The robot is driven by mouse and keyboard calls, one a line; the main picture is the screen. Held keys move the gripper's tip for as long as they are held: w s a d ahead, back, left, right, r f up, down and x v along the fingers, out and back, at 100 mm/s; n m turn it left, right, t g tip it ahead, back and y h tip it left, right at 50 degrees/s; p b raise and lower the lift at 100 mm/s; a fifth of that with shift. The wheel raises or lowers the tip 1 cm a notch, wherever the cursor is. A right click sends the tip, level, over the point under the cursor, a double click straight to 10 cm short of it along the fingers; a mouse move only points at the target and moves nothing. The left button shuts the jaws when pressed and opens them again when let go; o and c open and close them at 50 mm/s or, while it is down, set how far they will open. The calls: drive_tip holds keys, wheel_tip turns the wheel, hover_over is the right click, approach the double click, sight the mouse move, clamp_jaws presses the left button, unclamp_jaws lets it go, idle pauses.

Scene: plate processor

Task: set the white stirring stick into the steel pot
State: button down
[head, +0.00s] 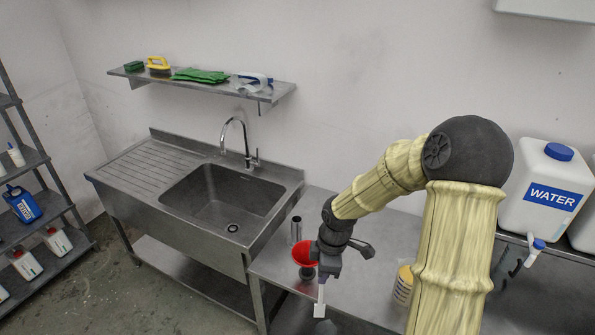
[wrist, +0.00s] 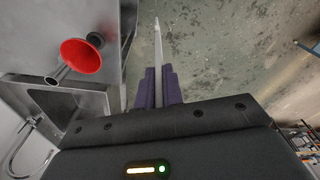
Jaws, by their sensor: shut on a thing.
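The white stirring stick (head: 320,296) hangs down from my gripper (head: 322,279), with a flat wider end at the bottom. In the wrist view my gripper's purple fingers (wrist: 158,88) are shut on the stick (wrist: 157,48), which points away from the jaws. A narrow, upright steel cylinder (head: 296,229), which looks like the steel pot, stands on the steel table behind and left of my gripper. It seems to show beside the funnel in the wrist view (wrist: 57,77). The stick is apart from it.
A red funnel (head: 304,252) sits over a dark vessel (head: 306,272) just left of my gripper. A yellow-and-white jar (head: 403,284) stands to the right. The sink (head: 222,198) is at the left, and a water container (head: 545,190) at the right.

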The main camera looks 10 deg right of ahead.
drive_tip(key=w+f+m+b, duration=0.3)
drive_tip(key=f+m+b, duration=0.3)
drive_tip(key=f, duration=0.6)
drive_tip(key=w+f+m+t+h+b, duration=0.1)
drive_tip(key=w+f+m+b, duration=0.3)
drive_tip(key=f+m, duration=0.5)
wheel_tip(320, 180, down, 4)
drive_tip(key=shift+d+f+m+b, duration=0.15)
drive_tip(key=shift+m+b, duration=0.15)
drive_tip(key=shift+b, duration=0.85)
drive_tip(key=shift+s, duration=0.1)
